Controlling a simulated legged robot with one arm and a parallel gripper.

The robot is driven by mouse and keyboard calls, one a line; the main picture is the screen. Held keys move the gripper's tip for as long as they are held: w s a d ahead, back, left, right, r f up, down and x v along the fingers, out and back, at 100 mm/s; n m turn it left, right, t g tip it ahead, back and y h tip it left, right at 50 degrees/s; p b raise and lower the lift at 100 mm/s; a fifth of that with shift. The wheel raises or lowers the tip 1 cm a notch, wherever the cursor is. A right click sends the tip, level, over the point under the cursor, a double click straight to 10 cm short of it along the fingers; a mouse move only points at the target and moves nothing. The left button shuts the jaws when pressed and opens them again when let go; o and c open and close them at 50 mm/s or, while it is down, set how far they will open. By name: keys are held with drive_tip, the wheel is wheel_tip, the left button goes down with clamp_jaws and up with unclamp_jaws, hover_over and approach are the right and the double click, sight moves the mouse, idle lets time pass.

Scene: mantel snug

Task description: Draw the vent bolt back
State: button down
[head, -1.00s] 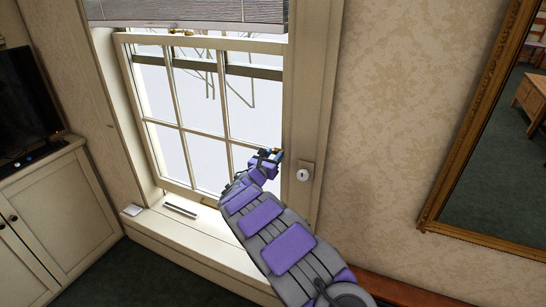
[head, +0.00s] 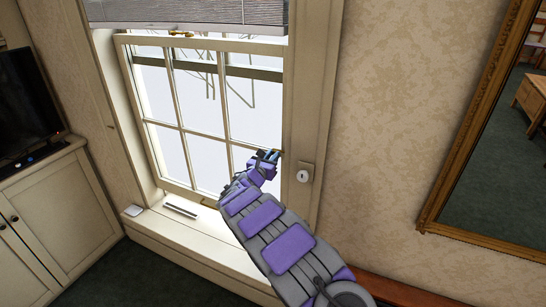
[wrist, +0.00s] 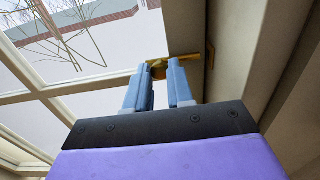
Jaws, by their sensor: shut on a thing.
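The vent bolt (wrist: 193,56) is a small brass fitting on the right side of the window sash, against the frame, in the wrist view. My gripper (wrist: 165,70) has its two blue-grey fingers around the bolt's brass knob (wrist: 157,66) and is shut on it. In the head view my gripper (head: 268,155) is at the right stile of the window, where it mostly hides the bolt. The sash window (head: 205,110) has white panes and cream bars.
A brass catch (head: 181,34) is on the sash's top rail. A gilt-framed mirror (head: 430,212) hangs at right. A cabinet (head: 62,210) with a television (head: 22,105) stands at left.

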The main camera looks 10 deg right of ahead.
drive_tip(key=shift+w+a+p, duration=0.3)
drive_tip(key=shift+a+p, duration=0.1)
drive_tip(key=shift+a, duration=0.2)
drive_tip(key=c, duration=1.4)
unclamp_jaws()
drive_tip(key=shift+o, duration=1.4)
drive_tip(key=shift+w, duration=0.15)
drive_tip(key=shift+o, duration=0.6)
drive_tip(key=shift+a, duration=0.2)
drive_tip(key=p+v, duration=0.2)
drive_tip(key=v, duration=1.5)
drive_tip(key=shift+p, duration=0.3)
